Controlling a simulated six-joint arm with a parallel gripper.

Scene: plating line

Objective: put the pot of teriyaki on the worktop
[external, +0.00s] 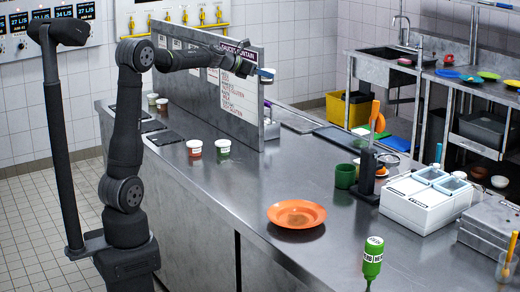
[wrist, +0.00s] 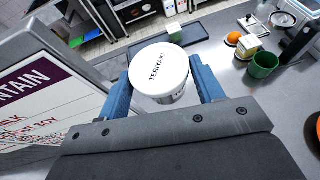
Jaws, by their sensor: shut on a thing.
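The pot of teriyaki (wrist: 158,72) is a small white tub with a white lid printed TERIYAKI. In the wrist view it sits between the two blue fingers of my gripper (wrist: 163,88), which is shut on it. In the external view my gripper (external: 266,75) is raised above the worktop (external: 250,195), at the top right end of the white sign panel; the pot is hardly visible there. The pot is held in the air, apart from the steel surface below.
The sign panel (external: 235,95) stands upright beside my gripper. Two small pots, one red (external: 194,148) and one green (external: 223,147), stand in front of it. An orange plate (external: 297,214), a green cup (external: 345,176) and a squeeze bottle (external: 372,260) stand further right. Bare steel lies between them.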

